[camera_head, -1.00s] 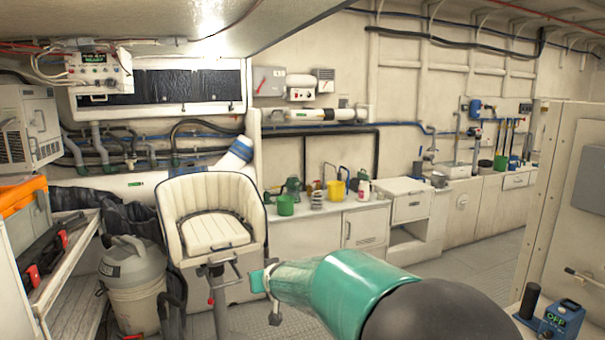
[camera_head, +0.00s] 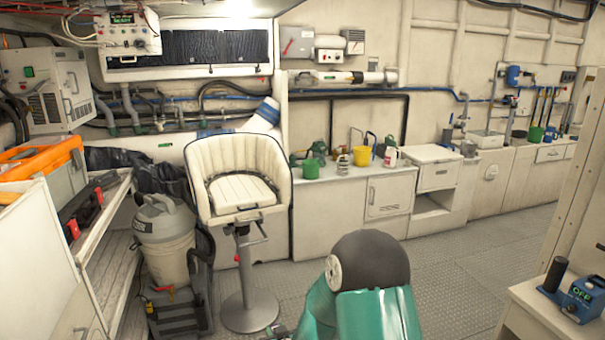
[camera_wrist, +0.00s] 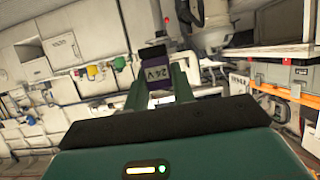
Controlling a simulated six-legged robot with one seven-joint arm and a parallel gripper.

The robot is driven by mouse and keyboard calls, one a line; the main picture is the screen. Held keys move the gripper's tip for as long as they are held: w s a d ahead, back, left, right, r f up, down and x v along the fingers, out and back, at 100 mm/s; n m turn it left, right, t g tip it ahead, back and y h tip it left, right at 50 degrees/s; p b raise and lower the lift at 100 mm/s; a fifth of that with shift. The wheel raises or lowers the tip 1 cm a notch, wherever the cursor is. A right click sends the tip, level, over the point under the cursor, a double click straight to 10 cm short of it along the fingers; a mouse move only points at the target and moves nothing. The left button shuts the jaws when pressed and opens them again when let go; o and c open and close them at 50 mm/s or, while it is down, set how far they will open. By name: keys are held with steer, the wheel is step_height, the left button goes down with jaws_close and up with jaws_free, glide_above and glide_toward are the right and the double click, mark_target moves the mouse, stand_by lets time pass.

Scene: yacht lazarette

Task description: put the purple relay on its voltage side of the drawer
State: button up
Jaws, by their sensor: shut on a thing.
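The purple relay (camera_wrist: 158,75) shows in the wrist view, with a dark top and a pale "24V" label. My gripper (camera_wrist: 157,84) is shut on it, one green finger on each side. The relay is held in the air. In the head view my teal arm is at the bottom centre, and I cannot make out the relay there. A closed white drawer front (camera_head: 438,176) is in the far counter, above an open recess. I see no voltage marks on it and cannot tell if it is the task's drawer.
A cream helm seat (camera_head: 238,170) on a pedestal and a grey vacuum (camera_head: 165,235) stand left of centre. Left shelves carry an orange toolbox (camera_head: 40,155). A blue "OFF" device (camera_head: 581,296) sits on a right bench (camera_head: 535,300). The grated floor (camera_head: 450,260) between is clear.

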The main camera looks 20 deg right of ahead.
steer(key=s+f, duration=0.4)
steer(key=f, duration=0.1)
steer(key=shift+s+f, duration=0.15)
